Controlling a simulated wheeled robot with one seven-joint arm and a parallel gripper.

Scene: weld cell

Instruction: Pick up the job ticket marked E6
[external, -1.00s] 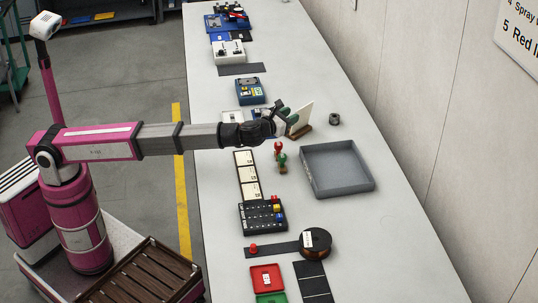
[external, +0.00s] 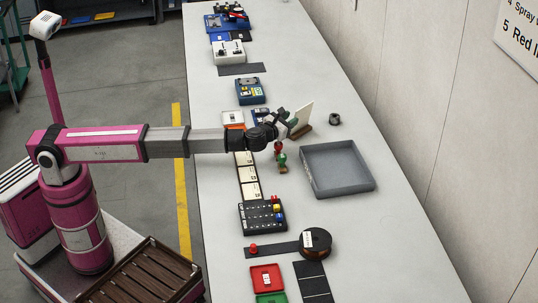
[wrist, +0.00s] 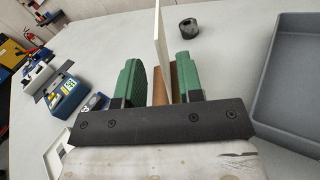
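A thin upright white card (external: 304,113) stands in a brown wooden holder (external: 302,132) near the middle of the bench. No marking on it is readable, so I cannot tell if it is E6. In the wrist view the card (wrist: 158,38) is seen nearly edge-on, with the brown holder (wrist: 174,82) below it. My gripper (external: 290,119) is at the card's left side in the external view. In the wrist view its green fingers (wrist: 160,78) are apart, one on either side of the card's line, with gaps visible. It holds nothing.
A grey open tray (external: 337,192) lies to the right, with a dark ring-shaped part (external: 334,119) beyond it. Red and green knobbed items (external: 280,160) stand just below the gripper. Cream cards (external: 248,175) and a blue device (external: 250,91) lie to the left.

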